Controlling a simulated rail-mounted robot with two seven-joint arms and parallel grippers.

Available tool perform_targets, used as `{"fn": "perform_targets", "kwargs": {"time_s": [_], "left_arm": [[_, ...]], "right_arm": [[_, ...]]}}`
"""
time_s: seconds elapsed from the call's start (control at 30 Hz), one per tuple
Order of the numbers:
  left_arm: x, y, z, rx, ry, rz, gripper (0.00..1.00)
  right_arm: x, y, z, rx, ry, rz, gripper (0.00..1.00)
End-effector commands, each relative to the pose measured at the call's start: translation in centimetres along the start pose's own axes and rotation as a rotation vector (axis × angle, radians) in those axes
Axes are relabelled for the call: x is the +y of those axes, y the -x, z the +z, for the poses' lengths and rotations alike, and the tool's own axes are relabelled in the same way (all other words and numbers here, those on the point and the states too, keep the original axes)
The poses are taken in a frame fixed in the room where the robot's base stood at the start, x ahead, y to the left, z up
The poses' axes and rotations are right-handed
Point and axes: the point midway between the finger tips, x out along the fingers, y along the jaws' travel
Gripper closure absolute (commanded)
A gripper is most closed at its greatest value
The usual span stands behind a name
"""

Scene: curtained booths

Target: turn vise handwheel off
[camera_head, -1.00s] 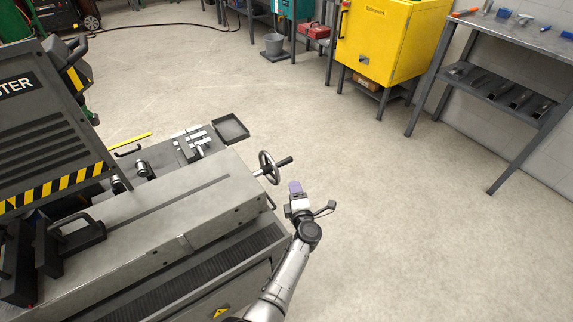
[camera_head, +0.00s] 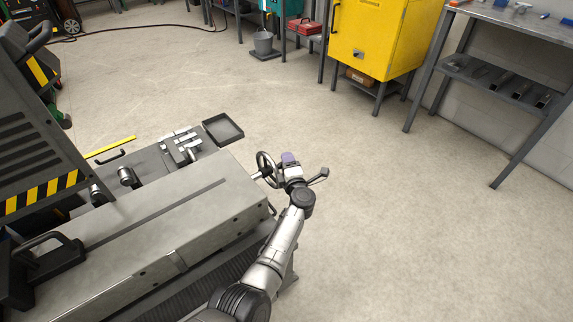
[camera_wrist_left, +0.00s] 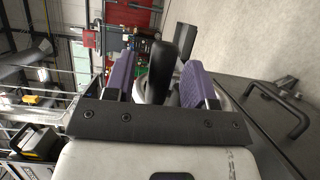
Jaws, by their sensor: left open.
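The vise handwheel (camera_head: 260,162) is a grey metal wheel on the end of the machine bed, seen in the head view. My left gripper (camera_head: 289,159), with purple fingers, is at the wheel's right side and covers its crank handle there. In the left wrist view the black handle (camera_wrist_left: 160,62) shows between the two spread fingers of the left gripper (camera_wrist_left: 157,74). The gripper is open, and a gap shows beside the handle. Part of the wheel is hidden behind the gripper in the wrist view. My right gripper is not in view.
The long grey machine bed (camera_head: 165,235) lies left of my left arm. A dark tray (camera_head: 223,129) and metal blocks (camera_head: 181,146) sit behind it. A yellow cabinet (camera_head: 368,38) and a workbench (camera_head: 520,27) stand at the back. The floor on the right is clear.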

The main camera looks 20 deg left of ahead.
Motion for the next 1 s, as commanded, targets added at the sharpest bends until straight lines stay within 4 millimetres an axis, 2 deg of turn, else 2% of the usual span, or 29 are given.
{"fn": "perform_targets", "kwargs": {"time_s": [0.33,0.83,1.0], "left_arm": [[0.01,-0.1,0.0,0.0,-0.001,0.0,0.51],[0.0,-0.09,-0.01,0.001,0.0,0.0,0.98],[0.0,-0.09,-0.01,0.0,0.0,0.0,1.0]], "right_arm": [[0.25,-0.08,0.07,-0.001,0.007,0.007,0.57],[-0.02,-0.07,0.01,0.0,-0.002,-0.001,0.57],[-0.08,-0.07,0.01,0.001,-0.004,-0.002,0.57]]}}
